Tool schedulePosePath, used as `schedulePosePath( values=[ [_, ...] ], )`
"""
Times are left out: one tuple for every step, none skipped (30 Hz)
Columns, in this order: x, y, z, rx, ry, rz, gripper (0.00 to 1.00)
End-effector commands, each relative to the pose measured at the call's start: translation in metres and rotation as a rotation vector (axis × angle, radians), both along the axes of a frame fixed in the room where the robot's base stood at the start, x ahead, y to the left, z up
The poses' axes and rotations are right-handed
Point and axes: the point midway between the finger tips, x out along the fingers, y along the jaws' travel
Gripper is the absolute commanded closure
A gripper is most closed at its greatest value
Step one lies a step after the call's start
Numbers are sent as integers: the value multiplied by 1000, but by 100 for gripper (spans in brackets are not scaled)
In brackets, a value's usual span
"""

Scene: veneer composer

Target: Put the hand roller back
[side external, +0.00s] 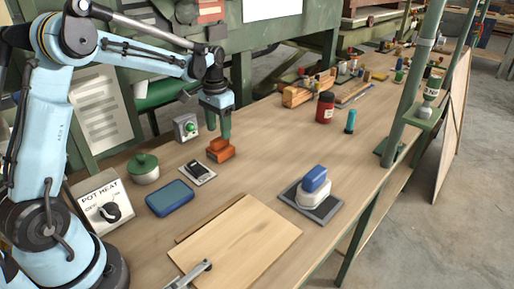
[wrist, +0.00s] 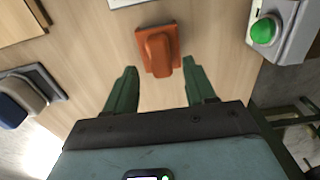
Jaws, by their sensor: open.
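I cannot tell for certain which thing is the hand roller. An orange block with a raised grip (side external: 221,151) lies on the bench below my gripper (side external: 225,128). In the wrist view the orange block (wrist: 158,50) lies just past the fingertips, in line with the gap between them. My gripper is open and empty, its green fingers pointing down and apart. A blue-topped, pale-bodied tool (side external: 314,184) sits on a dark grey pad (side external: 294,190) to the right. It also shows at the left of the wrist view (wrist: 35,90).
A green-button box (side external: 186,127) stands close behind the block. A black item on a pale plate (side external: 198,172), a blue pad (side external: 170,198), a green-lidded pot (side external: 144,168) and a pot-heat box (side external: 102,203) are nearby. A wooden panel (side external: 240,240) lies in front. Bench around the red jar (side external: 325,107) is partly clear.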

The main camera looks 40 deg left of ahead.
Motion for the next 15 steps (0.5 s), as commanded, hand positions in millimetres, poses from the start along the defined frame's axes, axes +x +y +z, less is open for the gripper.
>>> schedulePosePath(
  values=[
    [0,0,12,0,0,0,45],
    [-1,0,18,0,0,0,45],
    [0,0,26,-1,0,0,45],
    [0,0,32,-1,0,0,45],
    [0,0,38,-1,0,0,45],
    [0,0,45,-1,1,0,45],
    [0,0,50,-1,1,0,45],
    [0,0,55,-1,1,0,45],
    [0,0,61,-1,1,0,45],
    [0,0,65,-1,1,0,45],
    [0,0,69,-1,1,0,45],
    [0,0,73,-1,1,0,45],
    [0,0,76,-1,1,0,45],
    [0,0,79,-1,1,0,45],
    [0,0,81,-1,1,0,45]
  ],
)
